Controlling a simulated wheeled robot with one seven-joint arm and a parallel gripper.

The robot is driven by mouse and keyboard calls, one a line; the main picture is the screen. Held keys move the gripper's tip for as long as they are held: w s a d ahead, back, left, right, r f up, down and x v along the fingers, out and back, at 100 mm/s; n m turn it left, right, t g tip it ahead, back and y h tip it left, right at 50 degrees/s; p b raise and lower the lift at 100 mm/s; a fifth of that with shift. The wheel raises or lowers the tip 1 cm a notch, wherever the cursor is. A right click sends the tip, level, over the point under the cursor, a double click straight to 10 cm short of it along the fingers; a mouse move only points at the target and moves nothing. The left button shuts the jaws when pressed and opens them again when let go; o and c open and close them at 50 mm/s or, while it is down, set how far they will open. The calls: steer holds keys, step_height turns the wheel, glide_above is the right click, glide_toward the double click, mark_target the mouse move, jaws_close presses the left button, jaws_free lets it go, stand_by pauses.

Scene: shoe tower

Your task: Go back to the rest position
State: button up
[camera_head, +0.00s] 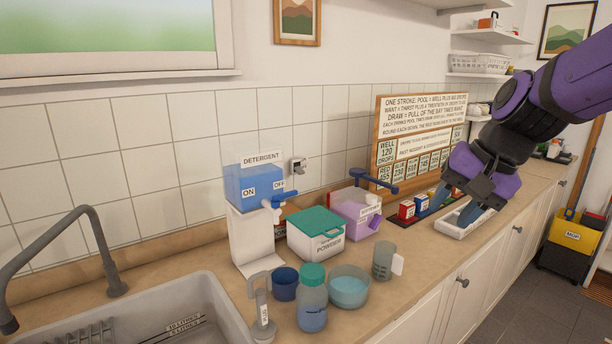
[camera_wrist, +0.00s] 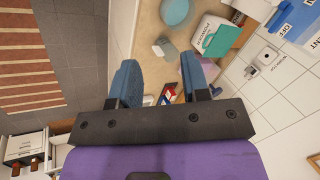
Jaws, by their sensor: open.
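My gripper (camera_head: 457,203) is at the right of the head view, above the counter, with its blue fingers pointing down over a white tray (camera_head: 452,229). In the wrist view my gripper (camera_wrist: 158,82) shows its two blue fingers spread apart, with nothing held between them. The arm reaches in from the upper right. In the head view the fingers hide part of the tray; I cannot tell whether they touch it.
On the counter stand a detergent dispenser (camera_head: 246,187), a powder box (camera_head: 318,236), a purple dispenser (camera_head: 356,213), a measuring cup (camera_head: 383,261), a bowl (camera_head: 348,288) and a bottle (camera_head: 312,305). A sign board (camera_head: 420,112) leans behind my gripper. A sink (camera_head: 190,300) lies left.

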steer(key=s+d+r+n+t+h, duration=0.1)
steer(key=s+d+n+h, duration=0.1)
steer(key=s, duration=0.5)
steer(key=s+d+r+n+t+h, duration=0.1)
steer(key=s+d+n, duration=0.2)
steer(key=s+d, duration=0.2)
steer(key=shift+s+h, duration=0.4)
steer(key=shift+s, duration=1)
